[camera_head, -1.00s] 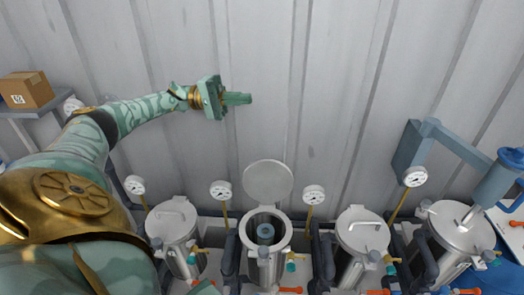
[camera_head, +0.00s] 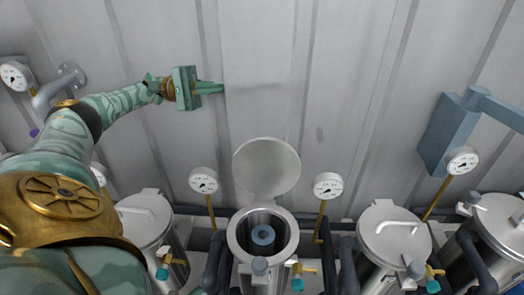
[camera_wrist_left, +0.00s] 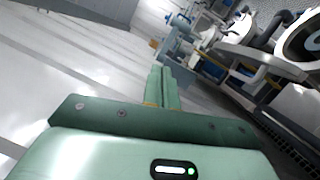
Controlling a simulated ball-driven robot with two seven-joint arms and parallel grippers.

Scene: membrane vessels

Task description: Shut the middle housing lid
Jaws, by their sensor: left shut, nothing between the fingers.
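The middle housing (camera_head: 234,233) is an open steel cylinder with a blue-grey ringed part (camera_head: 263,235) inside. Its round lid (camera_head: 267,167) stands raised behind the mouth, near upright against the wall side. My left gripper (camera_head: 221,87) is shut and empty, up and to the left of the lid, in front of the wall and apart from the lid. In the left wrist view its closed fingers (camera_wrist_left: 161,88) point away, with nothing between them. My right gripper is not in view.
Shut housings stand to the left (camera_head: 142,216) and right (camera_head: 394,236). Gauges on brass stems (camera_head: 204,181) (camera_head: 328,186) flank the raised lid. A blue bracket (camera_head: 450,130) juts from the wall at right. The space above the lid is clear.

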